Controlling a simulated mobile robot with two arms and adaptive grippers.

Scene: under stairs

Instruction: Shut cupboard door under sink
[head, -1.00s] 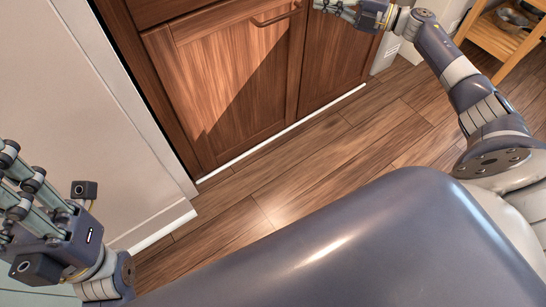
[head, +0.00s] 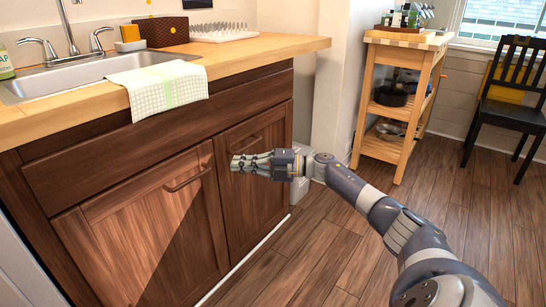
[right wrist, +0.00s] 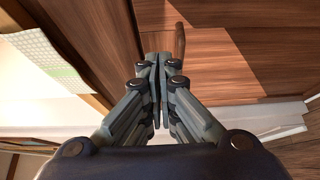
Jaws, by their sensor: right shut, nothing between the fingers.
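The brown wooden cupboard under the sink has a left door (head: 140,245) and a right door (head: 262,205). Both look flush with the front in the head view. My left gripper is out of view.
Above is a wooden counter (head: 300,45) with a sink (head: 60,82) and a checked towel (head: 158,90) hanging over its edge. A wooden trolley (head: 408,60) and black chair (head: 505,125) stand at the right. The floor (head: 330,250) before the cupboard is clear.

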